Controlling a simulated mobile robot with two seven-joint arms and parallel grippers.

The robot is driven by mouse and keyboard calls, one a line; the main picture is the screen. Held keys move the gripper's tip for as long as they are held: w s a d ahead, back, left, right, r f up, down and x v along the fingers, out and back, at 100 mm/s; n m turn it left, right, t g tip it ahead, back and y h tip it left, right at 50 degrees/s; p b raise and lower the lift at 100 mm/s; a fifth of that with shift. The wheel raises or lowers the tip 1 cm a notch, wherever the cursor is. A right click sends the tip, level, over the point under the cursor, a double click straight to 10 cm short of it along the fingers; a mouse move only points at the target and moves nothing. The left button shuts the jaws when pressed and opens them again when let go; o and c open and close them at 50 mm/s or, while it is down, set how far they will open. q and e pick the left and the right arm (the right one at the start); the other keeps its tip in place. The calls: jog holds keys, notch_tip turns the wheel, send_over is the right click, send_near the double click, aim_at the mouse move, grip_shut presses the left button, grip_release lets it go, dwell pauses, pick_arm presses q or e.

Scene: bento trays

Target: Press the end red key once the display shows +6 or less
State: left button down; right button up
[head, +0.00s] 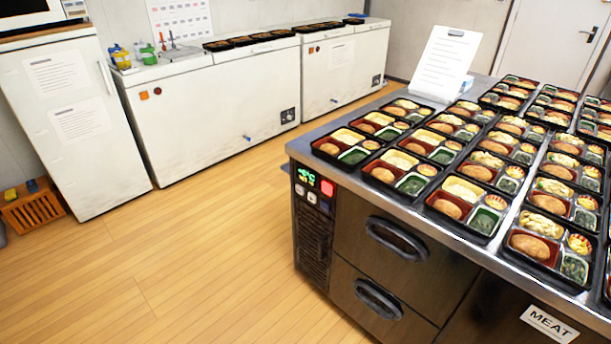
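The control panel is on the left end of the steel counter's front. Its small dark display (306,177) shows lit green characters, too small to read for sure; they look like a one-digit figure with °C. A red key (327,187) is right of the display, at the end of the panel. Smaller pale keys (299,190) sit below the display. Nothing touches the panel. Neither of my grippers is in the head view.
Bento trays (462,208) fill the steel counter top (318,137). Drawers with dark handles (397,238) and a MEAT label (549,324) are on its front. White chest freezers (215,115) stand behind. The wooden floor (190,250) left of the counter is clear.

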jog(key=shift+a, duration=0.15)
jog(key=shift+s, duration=0.15)
jog(key=shift+s+f, duration=0.1)
jog(key=shift+c, duration=0.3)
jog(key=shift+s, duration=0.1)
jog(key=shift+c, duration=1.3)
jog(key=shift+d, duration=0.2)
jog(key=c, duration=0.7)
jog(key=shift+w, duration=0.2)
grip_shut()
jog(key=shift+w, duration=0.1)
jog(key=shift+a, duration=0.2)
jog(key=shift+s+d, duration=0.1)
jog(key=shift+s, duration=0.2)
